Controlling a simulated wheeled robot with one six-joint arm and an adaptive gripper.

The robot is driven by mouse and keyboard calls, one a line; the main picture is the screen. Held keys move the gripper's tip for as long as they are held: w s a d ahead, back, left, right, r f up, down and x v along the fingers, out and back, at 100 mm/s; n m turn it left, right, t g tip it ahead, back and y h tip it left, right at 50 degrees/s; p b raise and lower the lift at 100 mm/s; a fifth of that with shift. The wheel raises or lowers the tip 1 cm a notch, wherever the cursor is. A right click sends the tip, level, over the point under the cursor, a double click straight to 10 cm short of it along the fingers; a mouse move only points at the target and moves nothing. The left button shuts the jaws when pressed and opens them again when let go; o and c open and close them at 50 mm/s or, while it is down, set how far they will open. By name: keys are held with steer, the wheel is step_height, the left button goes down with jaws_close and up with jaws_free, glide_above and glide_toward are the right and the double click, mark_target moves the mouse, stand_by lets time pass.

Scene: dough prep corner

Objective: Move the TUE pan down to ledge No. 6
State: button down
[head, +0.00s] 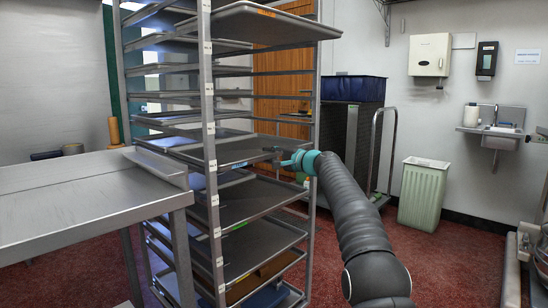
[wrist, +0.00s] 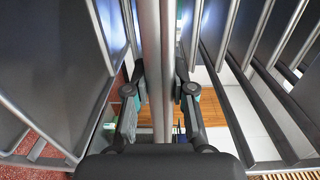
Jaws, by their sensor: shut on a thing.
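A dark grey pan (head: 232,152) sits level in the middle of the rack (head: 208,110). Its front edge carries a small blue tag, too small to read, so I cannot confirm that it is the TUE pan. My gripper (head: 278,157) is at this front edge, right of the tag. In the wrist view my gripper (wrist: 160,92) has one finger on each side of a pale metal rim (wrist: 155,40), shut on it. Small white number labels run down the rack's front post; I cannot read which is No. 6.
A pan with a green tag (head: 255,205) lies below, and another under that. A top pan (head: 260,25) with an orange tag juts out. A steel table (head: 80,195) stands close on the left. A green bin (head: 422,195) and a cart are behind right.

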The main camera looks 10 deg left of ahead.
steer(key=shift+w+a+r, duration=0.1)
steer(key=shift+w+a, duration=0.2)
steer(key=shift+a, duration=0.05)
steer(key=c, duration=0.9)
jaws_free()
steer(key=shift+a, duration=0.15)
steer(key=shift+c, duration=0.2)
steer(key=shift+o, duration=0.2)
steer(key=b+v, duration=0.1)
steer(key=b, duration=0.1)
steer(key=b+v, duration=0.4)
steer(key=shift+f, duration=0.3)
steer(key=shift+b+v, duration=1.1)
steer(key=shift+v, duration=0.5)
steer(key=shift+r, duration=0.15)
